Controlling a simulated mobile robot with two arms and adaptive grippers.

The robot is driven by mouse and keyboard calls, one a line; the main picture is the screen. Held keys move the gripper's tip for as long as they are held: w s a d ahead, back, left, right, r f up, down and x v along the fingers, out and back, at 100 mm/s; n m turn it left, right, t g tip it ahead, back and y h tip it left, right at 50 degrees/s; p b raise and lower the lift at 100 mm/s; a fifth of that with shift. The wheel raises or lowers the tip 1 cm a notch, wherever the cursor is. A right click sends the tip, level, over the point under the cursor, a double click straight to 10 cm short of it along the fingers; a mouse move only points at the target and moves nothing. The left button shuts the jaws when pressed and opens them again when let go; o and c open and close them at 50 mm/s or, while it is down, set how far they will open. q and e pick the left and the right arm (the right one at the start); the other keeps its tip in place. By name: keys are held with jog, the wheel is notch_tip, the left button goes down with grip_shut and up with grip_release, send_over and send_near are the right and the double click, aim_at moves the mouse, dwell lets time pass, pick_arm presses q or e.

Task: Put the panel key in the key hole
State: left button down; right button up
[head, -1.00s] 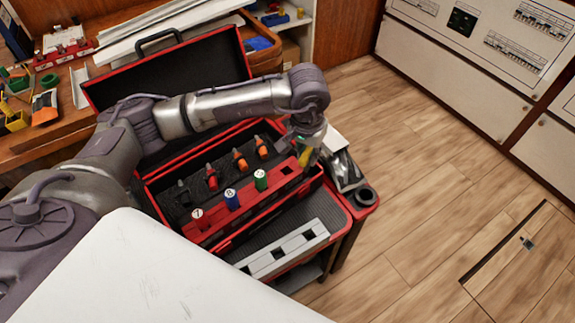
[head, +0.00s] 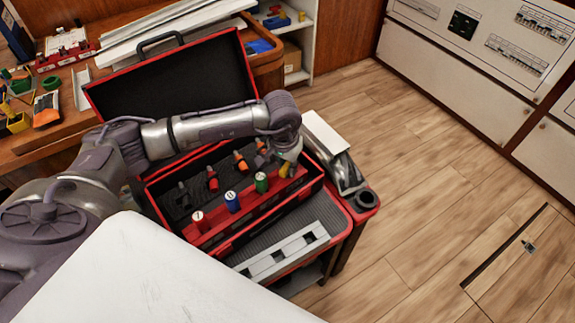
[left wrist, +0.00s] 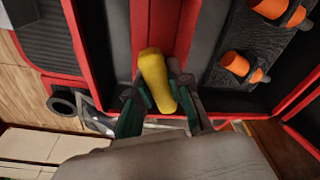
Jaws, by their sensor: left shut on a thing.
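My left gripper (head: 287,168) is shut on a yellow handle (left wrist: 155,78) at the right end of a red rack (head: 218,212) in the open toolbox. The yellow handle also shows in the head view (head: 285,171), partly covered by the fingers. I cannot tell whether its lower end sits in the rack or hangs above it. I cannot tell for sure which thing is the panel key or where the key hole is. My right gripper is not in view.
A grey bar with square dark holes (head: 303,243) lies in the toolbox's front tray. Orange-handled tools (head: 240,161) stand behind the rack. The open lid (head: 165,88) rises behind. Breaker panels (head: 515,60) line the far wall. A floor hatch (head: 515,255) lies at right, with clear floor between.

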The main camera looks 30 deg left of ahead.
pick_arm(q)
jog(key=shift+f, duration=0.1)
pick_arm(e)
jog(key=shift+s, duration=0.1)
pick_arm(q)
jog(key=c, duration=1.1)
grip_release()
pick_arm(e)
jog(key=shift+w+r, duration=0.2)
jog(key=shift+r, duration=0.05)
pick_arm(q)
jog(key=shift+r, duration=0.45)
jog(key=r, duration=0.3)
jog(key=s+r, duration=0.1)
jog(key=r, duration=0.7)
jog(key=shift+s+r+p, duration=0.15)
jog(key=shift+s+p, duration=0.15)
jog(key=shift+p, duration=0.05)
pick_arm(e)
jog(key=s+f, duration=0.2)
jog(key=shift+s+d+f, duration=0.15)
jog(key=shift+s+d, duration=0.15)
